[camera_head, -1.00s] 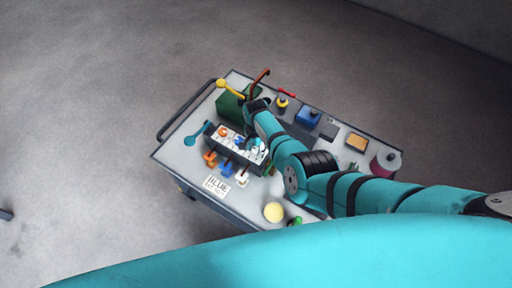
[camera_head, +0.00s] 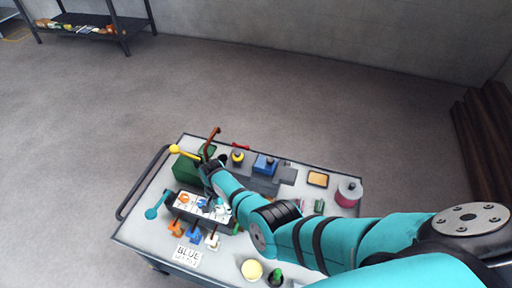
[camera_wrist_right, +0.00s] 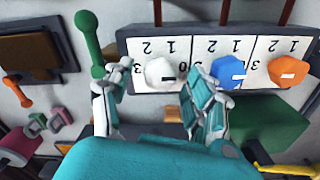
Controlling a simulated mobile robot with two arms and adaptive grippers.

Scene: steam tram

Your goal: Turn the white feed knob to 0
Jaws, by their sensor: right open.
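The white feed knob (camera_wrist_right: 158,72) shows in the right wrist view, at the left end of a row, on a white plate with numbers. A dark mark lies on its right half; which number it points to is not clear. My right gripper (camera_wrist_right: 158,82) is open, with one finger on each side of the knob; contact cannot be made out. In the head view my right gripper (camera_head: 222,206) is over the right end of the knob box (camera_head: 182,214) and largely hides the white knob.
A blue knob (camera_wrist_right: 228,72) and an orange knob (camera_wrist_right: 288,72) sit in the same row. A green lever (camera_wrist_right: 89,42) stands close to the left finger.

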